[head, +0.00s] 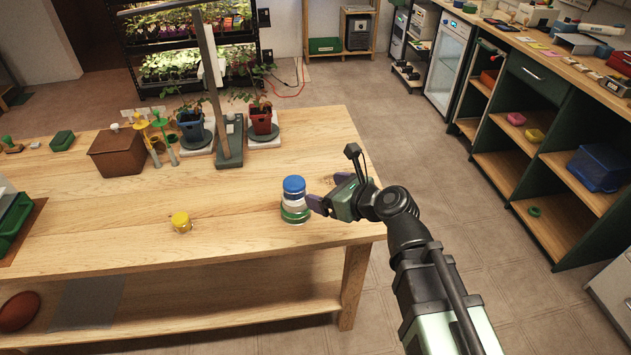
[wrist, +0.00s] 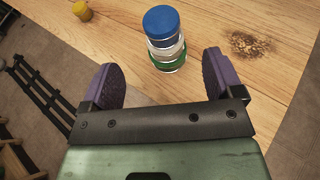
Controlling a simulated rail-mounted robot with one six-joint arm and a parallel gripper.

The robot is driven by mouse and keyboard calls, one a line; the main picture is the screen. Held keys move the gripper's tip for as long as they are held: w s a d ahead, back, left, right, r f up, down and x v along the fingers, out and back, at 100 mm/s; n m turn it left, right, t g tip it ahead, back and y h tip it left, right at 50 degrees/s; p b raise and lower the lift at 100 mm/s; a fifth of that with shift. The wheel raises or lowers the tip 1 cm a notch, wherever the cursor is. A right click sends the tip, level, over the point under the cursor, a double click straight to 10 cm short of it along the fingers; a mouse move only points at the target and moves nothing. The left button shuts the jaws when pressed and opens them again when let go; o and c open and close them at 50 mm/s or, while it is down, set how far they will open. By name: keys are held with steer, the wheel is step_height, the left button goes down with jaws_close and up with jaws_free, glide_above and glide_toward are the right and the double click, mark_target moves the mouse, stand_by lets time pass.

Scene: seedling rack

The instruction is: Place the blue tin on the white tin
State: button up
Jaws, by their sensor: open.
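The blue tin (head: 294,185) is at the top of a short stack near the right end of the wooden table. It also shows in the wrist view (wrist: 161,22). Directly under it is the white tin (head: 295,202), visible as a pale band in the wrist view (wrist: 168,50). A green tin (head: 295,214) is at the bottom. The stack looks upright. My gripper (head: 313,193) is just right of the stack in the head view. In the wrist view its purple fingers (wrist: 160,78) are wide apart and empty, with the stack ahead of the gap.
A yellow tin (head: 181,222) stands alone on the table (head: 110,236) to the left. Potted plants (head: 262,120), a grey upright stand (head: 230,145) and a brown box (head: 117,152) are farther back. The table is clear around the stack.

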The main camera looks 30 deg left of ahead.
steer(key=w+d+f+n+h, duration=0.25)
steer(key=d+n, duration=0.25)
steer(key=d, duration=0.4)
steer(key=w+d+f+n+h, duration=0.1)
steer(key=d+f+n+h, duration=0.35)
steer(key=d, duration=0.55)
steer(key=w+d+f+n+h, duration=0.1)
steer(key=d+f+n+h, duration=0.1)
steer(key=d+n, duration=0.5)
steer(key=s+d+f+n+g+h, duration=0.1)
steer(key=d+n+h, duration=0.1)
steer(key=d, duration=0.6)
steer(key=s+d+n+g+h, duration=0.1)
steer(key=s+d+n+h, duration=0.1)
steer(key=d, duration=0.6)
steer(key=shift+s+d+f+g, duration=0.2)
steer(key=shift+d+f+g, duration=0.15)
steer(key=shift+d+g, duration=0.05)
